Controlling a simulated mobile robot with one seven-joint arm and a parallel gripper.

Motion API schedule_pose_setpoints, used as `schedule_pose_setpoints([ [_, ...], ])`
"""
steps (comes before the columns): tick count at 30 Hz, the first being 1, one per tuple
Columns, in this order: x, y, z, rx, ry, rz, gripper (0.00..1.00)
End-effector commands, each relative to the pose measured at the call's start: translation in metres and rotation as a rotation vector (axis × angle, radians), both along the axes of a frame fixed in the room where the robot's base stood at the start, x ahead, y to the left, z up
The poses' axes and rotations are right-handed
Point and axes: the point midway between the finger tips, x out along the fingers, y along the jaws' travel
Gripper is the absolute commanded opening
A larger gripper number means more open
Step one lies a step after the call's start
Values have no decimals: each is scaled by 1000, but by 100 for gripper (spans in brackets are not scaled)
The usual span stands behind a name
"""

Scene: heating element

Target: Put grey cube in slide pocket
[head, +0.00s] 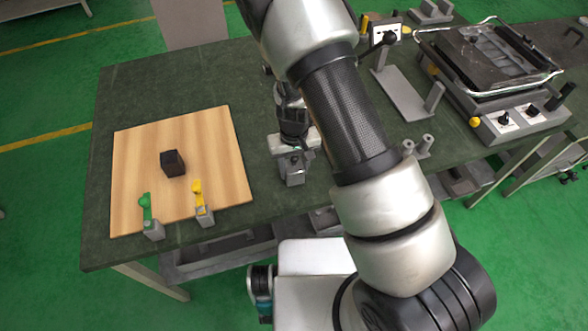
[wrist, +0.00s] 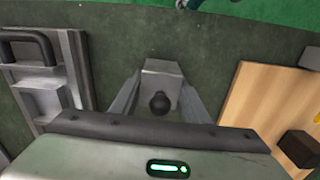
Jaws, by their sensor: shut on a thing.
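My gripper (head: 295,168) is low over the green table near its front edge, right of the wooden board. In the wrist view its two fingers (wrist: 160,85) are shut on a grey block (wrist: 162,70), with a dark round knob (wrist: 160,102) in front of it. The block also shows in the head view (head: 295,180). I cannot tell whether the knob belongs to the block, or whether the block touches the table. A grey fixture with a black handle (wrist: 28,47) lies left in the wrist view. I cannot make out the slide pocket for certain.
The wooden board (head: 225,140) carries a dark cube (head: 172,163), a green-handled clamp (head: 147,212) and a yellow-handled one (head: 200,203). A press-like appliance (head: 520,120) stands right, past a grey bracket (head: 398,95). My arm hides the table's middle. The back-left table is clear.

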Motion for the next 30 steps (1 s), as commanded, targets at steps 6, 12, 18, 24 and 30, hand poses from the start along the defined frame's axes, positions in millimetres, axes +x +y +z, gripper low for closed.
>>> schedule_pose_setpoints([
  [6,2,1,31,2,-6,1,4],
  [12,2,1,71,3,-7,0,4],
  [18,2,-4,98,0,-4,-7,4],
  [24,9,-37,125,-9,-7,-62,4],
  [30,11,-88,160,-9,-8,-153,4],
])
